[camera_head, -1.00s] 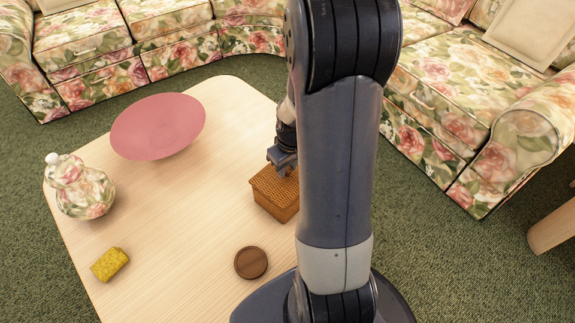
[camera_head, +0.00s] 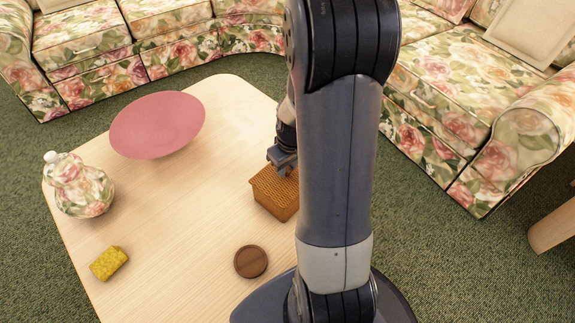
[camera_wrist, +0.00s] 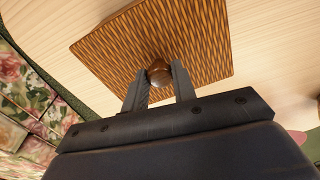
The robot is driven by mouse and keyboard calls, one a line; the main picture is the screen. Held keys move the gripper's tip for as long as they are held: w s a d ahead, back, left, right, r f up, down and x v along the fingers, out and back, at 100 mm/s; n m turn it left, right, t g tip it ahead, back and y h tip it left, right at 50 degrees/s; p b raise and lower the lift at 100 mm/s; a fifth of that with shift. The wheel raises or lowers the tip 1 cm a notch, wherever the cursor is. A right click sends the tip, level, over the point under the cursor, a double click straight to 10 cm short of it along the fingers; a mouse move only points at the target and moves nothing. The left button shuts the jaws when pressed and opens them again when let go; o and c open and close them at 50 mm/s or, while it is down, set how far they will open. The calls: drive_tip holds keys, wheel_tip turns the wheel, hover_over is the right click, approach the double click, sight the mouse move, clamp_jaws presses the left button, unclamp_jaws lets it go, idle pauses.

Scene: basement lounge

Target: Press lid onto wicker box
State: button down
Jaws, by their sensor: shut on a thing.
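The wicker box (camera_head: 273,202) stands on the wooden table, partly hidden behind my arm in the head view. In the head view my gripper (camera_head: 283,160) is at the far side of the box top.
The table (camera_head: 190,200) also holds a pink dish (camera_head: 157,125), a floral jar (camera_head: 80,187), a yellow sponge (camera_head: 109,263) and a round brown disc (camera_head: 251,262). Floral sofas (camera_head: 460,90) stand behind and to the right. The table's middle is clear.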

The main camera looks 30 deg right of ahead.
drive_tip(key=shift+f, duration=0.1)
idle(0.5)
idle(0.3)
drive_tip(key=c, duration=0.6)
unclamp_jaws()
idle(0.4)
drive_tip(key=shift+r+p, duration=2.9)
drive_tip(key=shift+r, duration=0.7)
drive_tip(key=shift+c, duration=0.4)
clamp_jaws()
